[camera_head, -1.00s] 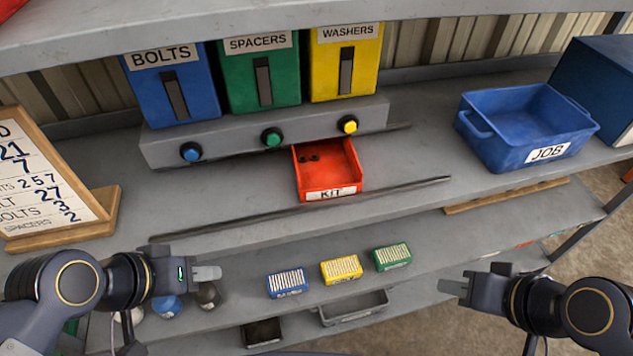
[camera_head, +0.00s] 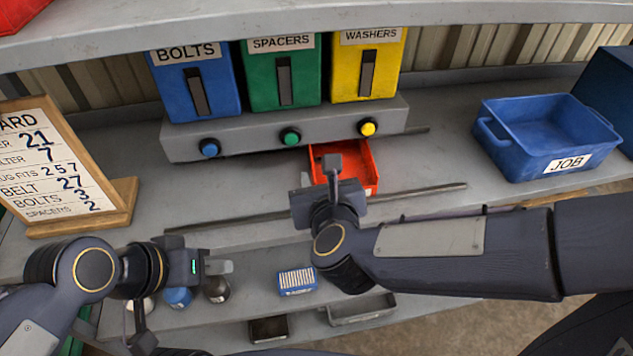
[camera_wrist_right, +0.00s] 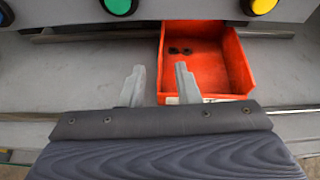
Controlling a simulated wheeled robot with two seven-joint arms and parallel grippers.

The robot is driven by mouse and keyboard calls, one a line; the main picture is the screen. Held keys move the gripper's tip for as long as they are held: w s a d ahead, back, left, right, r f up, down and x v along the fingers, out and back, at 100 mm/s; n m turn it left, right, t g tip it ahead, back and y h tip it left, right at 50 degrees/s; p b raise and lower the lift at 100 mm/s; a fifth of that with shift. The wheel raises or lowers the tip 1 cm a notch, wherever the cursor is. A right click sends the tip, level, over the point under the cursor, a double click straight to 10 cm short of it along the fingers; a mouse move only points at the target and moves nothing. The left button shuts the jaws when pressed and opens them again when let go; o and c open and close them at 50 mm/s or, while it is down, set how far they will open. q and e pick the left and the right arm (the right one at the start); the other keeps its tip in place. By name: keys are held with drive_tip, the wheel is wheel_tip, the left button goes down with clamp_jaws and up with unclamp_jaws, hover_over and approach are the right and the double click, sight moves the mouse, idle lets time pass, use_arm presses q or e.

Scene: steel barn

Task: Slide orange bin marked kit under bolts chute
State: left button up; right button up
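In the right wrist view the bin (camera_wrist_right: 242,68) holds a few small dark pieces. The blue bolts chute (camera_head: 196,88) stands at the left of the dispenser row, left of the bin. My right gripper is in front of the bin; in the right wrist view its fingers (camera_wrist_right: 158,88) are apart and empty, near the bin's front left. My left gripper (camera_head: 220,267) is at lower left, away from the bin; its finger gap is unclear.
The green spacers (camera_head: 262,80) and yellow washers (camera_head: 349,72) dispensers stand beside bolts above a button ledge. A thin dark rail (camera_head: 235,220) runs along the shelf front. A blue job bin (camera_head: 500,160) stands right, a number board (camera_head: 60,175) left. Shelf below the bolts button looks clear.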

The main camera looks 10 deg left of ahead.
sight(313, 167)
drive_tip(key=shift+s+a+f+m+h, duration=0.2)
drive_tip(key=shift+f+m+h, duration=0.3)
drive_tip(key=shift+m, duration=0.3)
drive_tip(key=shift+d, duration=0.1)
drive_tip(key=shift+p+x, duration=0.65)
drive_tip(key=shift+x, duration=3.25)
drive_tip(key=shift+r, duration=0.15)
drive_tip(key=shift+c, duration=0.4)
clamp_jaws()
